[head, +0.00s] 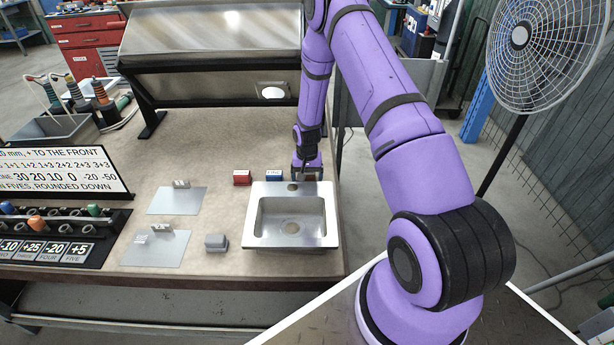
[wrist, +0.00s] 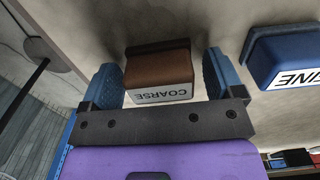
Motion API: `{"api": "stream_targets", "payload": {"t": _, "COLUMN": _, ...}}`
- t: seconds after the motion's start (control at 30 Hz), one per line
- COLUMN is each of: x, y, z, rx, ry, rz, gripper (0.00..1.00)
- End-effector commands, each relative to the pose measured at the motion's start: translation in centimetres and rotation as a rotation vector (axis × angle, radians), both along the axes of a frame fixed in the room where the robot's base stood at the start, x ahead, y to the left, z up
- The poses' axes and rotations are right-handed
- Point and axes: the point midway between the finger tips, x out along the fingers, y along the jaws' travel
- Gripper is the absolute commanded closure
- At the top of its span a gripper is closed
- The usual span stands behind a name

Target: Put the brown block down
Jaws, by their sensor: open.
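The brown block (wrist: 160,72), with a white label reading COARSE, sits between the two blue fingers of my gripper (wrist: 162,78) in the wrist view. The fingers are open, with a narrow gap at the block's right side and little or none at its left. The block appears to rest on the bench top. In the head view my gripper (head: 306,174) points down at the bench behind the sink's right part, and the brown block is hard to make out there.
A blue block (head: 273,175) stands just left of my gripper; it also shows in the wrist view (wrist: 290,55). A red block (head: 242,178) is farther left. The metal sink (head: 255,238) lies in front. A grey block (head: 216,242) and two plates (head: 177,201) lie left.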

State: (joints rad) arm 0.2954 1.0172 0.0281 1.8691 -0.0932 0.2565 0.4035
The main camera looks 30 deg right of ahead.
Motion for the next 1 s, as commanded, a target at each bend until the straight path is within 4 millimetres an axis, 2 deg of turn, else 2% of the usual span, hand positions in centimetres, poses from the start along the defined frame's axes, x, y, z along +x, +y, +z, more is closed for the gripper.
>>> {"api": "stream_targets", "payload": {"t": 0.17, "x": 0.0, "y": 0.0, "z": 0.8, "rx": -0.001, "ry": -0.001, "rz": 0.0, "gripper": 0.13}}
{"api": "stream_targets", "payload": {"t": 0.7, "x": 0.0, "y": 0.0, "z": 10.3, "rx": -0.001, "ry": -0.002, "rz": 0.0, "gripper": 0.13}}
{"api": "stream_targets", "payload": {"t": 1.0, "x": 0.0, "y": 0.1, "z": 13.1, "rx": -0.002, "ry": -0.006, "rz": 0.005, "gripper": 0.13}}
